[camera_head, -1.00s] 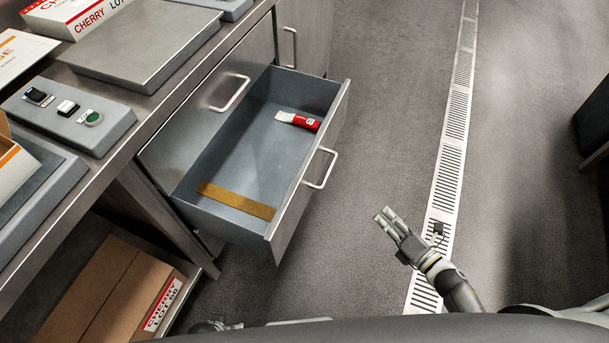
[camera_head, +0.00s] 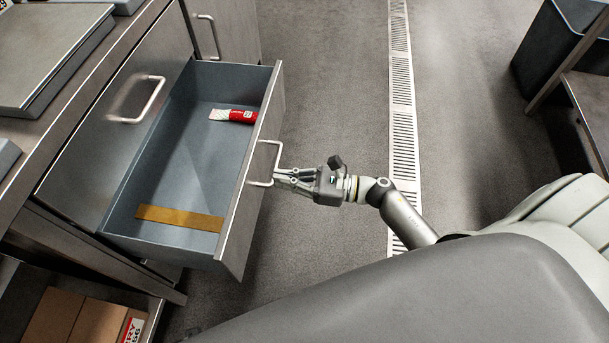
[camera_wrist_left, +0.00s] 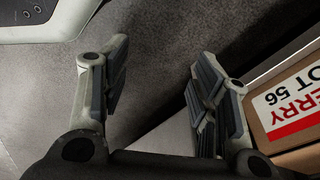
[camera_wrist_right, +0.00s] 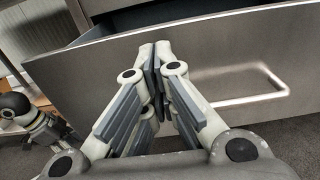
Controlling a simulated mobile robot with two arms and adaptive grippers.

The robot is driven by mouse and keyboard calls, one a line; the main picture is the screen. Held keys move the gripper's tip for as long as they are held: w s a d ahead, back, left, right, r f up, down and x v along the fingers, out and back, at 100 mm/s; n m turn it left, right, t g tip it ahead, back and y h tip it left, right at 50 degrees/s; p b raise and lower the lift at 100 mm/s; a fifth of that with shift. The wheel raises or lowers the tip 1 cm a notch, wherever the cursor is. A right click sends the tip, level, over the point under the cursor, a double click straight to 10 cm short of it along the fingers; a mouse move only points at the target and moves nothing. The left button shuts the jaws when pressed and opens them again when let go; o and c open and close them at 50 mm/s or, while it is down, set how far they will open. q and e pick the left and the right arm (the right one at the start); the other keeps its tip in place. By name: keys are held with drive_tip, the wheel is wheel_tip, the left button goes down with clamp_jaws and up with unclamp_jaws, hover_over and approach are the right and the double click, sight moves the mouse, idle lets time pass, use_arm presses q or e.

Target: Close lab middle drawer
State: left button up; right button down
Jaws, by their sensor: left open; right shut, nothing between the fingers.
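The middle drawer (camera_head: 248,190) is pulled out of the metal cabinet. A red and white tube and a flat brass-coloured strip lie inside it. Its handle (camera_head: 266,163) is a pale bar on the front. My right gripper (camera_head: 277,177) is shut and empty, with its fingertips at the handle in the head view. In the right wrist view the shut fingertips (camera_wrist_right: 154,50) point at the drawer front (camera_wrist_right: 225,60), left of the handle (camera_wrist_right: 240,98). Whether they touch the front is unclear. My left gripper (camera_wrist_left: 155,85) is open and empty, low near a cardboard box.
A closed drawer front with a handle (camera_head: 138,102) sits above the open drawer. Cardboard boxes (camera_head: 75,318) stand on the low shelf at the lower left. The floor (camera_head: 335,90) right of the drawer is clear. A dark bin (camera_head: 550,55) stands at the far right.

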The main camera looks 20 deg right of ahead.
sight(250, 175)
use_arm(q)
drive_tip(key=shift+s+a+f, duration=0.1)
drive_tip(key=shift+s+f, duration=0.55)
drive_tip(key=shift+f, duration=0.15)
use_arm(e)
drive_tip(key=x, duration=0.5)
drive_tip(key=shift+w+a, duration=0.2)
drive_tip(key=shift+a, duration=0.05)
